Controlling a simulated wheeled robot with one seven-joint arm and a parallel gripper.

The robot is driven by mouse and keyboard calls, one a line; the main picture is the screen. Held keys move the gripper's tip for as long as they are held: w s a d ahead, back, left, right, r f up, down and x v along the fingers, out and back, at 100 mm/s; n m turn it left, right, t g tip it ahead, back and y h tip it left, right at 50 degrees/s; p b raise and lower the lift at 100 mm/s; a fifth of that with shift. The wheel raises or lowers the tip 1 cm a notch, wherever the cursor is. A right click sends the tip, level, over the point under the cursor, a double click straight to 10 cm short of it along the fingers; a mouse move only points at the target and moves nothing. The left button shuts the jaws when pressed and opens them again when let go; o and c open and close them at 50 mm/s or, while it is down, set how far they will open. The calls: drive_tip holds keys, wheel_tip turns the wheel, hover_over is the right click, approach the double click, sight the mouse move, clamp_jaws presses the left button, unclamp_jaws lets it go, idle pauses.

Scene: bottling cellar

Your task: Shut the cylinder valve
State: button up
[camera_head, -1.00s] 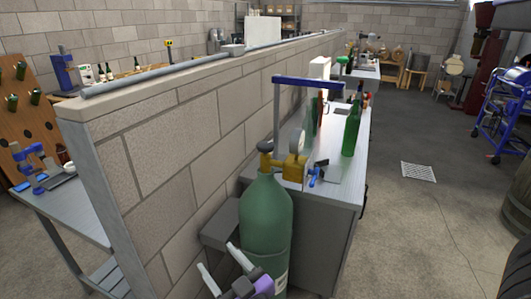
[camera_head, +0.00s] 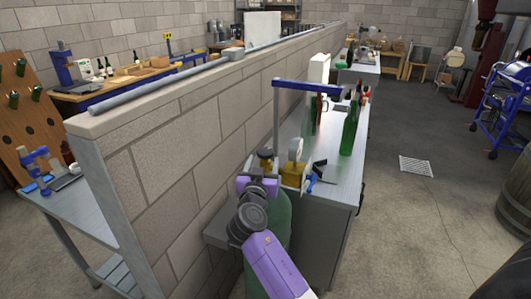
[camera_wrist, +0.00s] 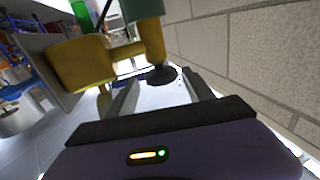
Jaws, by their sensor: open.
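The green gas cylinder (camera_head: 278,225) stands beside the block wall, partly hidden by my arm. In the wrist view, which appears upside down, the dark valve knob (camera_wrist: 162,75) lies between the fingertips of my open gripper (camera_wrist: 160,84). Contact cannot be told. The brass regulator body (camera_wrist: 80,62) is at the left, and the green cylinder top (camera_wrist: 140,8) is at the upper edge.
The block wall (camera_head: 190,135) runs close along the left of the cylinder. A metal bench (camera_head: 335,180) behind it carries a green bottle (camera_head: 349,130) and a blue frame (camera_head: 305,82). A pressure gauge (camera_head: 296,148) stands near the valve.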

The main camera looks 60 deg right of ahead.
sight(264, 159)
drive_tip(key=shift+p+x, duration=0.6)
drive_tip(key=shift+x, duration=2.05)
drive_tip(key=c, duration=1.1)
drive_tip(key=shift+o, duration=0.2)
